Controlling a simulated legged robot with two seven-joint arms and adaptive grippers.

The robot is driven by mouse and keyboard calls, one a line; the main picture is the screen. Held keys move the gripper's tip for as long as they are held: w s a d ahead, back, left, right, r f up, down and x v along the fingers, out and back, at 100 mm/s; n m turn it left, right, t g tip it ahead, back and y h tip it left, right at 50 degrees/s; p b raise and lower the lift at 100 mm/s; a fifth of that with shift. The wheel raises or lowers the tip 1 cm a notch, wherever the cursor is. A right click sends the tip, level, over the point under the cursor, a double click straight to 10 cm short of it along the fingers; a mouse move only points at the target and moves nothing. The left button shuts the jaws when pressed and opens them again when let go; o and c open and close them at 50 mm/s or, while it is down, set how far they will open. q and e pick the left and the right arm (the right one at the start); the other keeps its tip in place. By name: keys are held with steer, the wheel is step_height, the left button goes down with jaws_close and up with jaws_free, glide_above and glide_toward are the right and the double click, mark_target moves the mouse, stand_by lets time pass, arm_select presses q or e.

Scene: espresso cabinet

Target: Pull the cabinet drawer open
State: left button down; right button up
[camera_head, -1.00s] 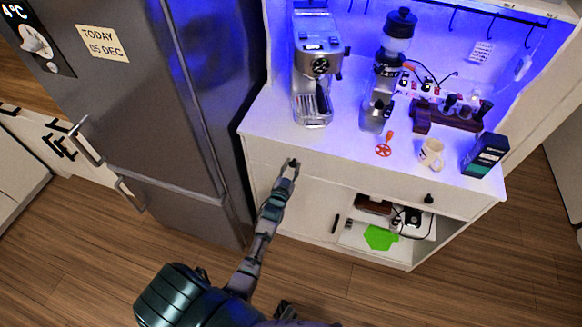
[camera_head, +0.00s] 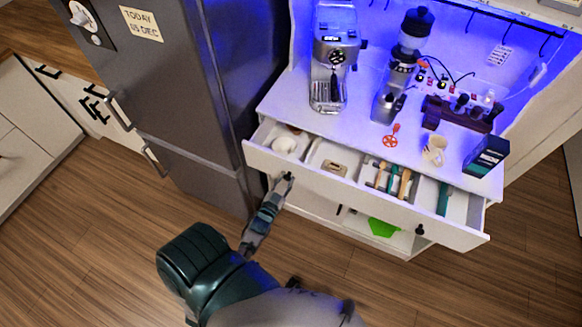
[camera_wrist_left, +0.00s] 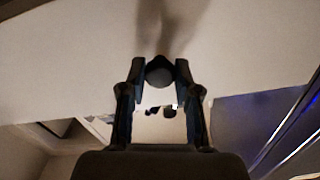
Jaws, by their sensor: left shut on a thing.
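The white cabinet drawer (camera_head: 335,193) stands pulled out in the head view, with its divided inside showing. My left gripper (camera_head: 287,178) is at the left part of the drawer front. A second dark knob (camera_head: 419,230) sits at the right part of the drawer front, free of any gripper. My right gripper cannot be made out in the head view.
The drawer holds a white round item (camera_head: 284,145) and several utensils (camera_head: 392,180). A grey fridge (camera_head: 190,90) stands close on the left. An espresso machine (camera_head: 335,60), a grinder (camera_head: 398,75) and a mug (camera_head: 434,150) stand on the countertop. Wooden floor lies clear in front.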

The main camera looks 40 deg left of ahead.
arm_select(q)
steer(key=p+v, duration=0.3)
steer(key=v, duration=1)
steer(key=shift+s+d, duration=0.2)
steer(key=shift+s, duration=0.15)
steer(key=c, duration=0.8)
jaws_free()
steer(key=v, duration=1.2)
steer(key=shift+d, duration=0.1)
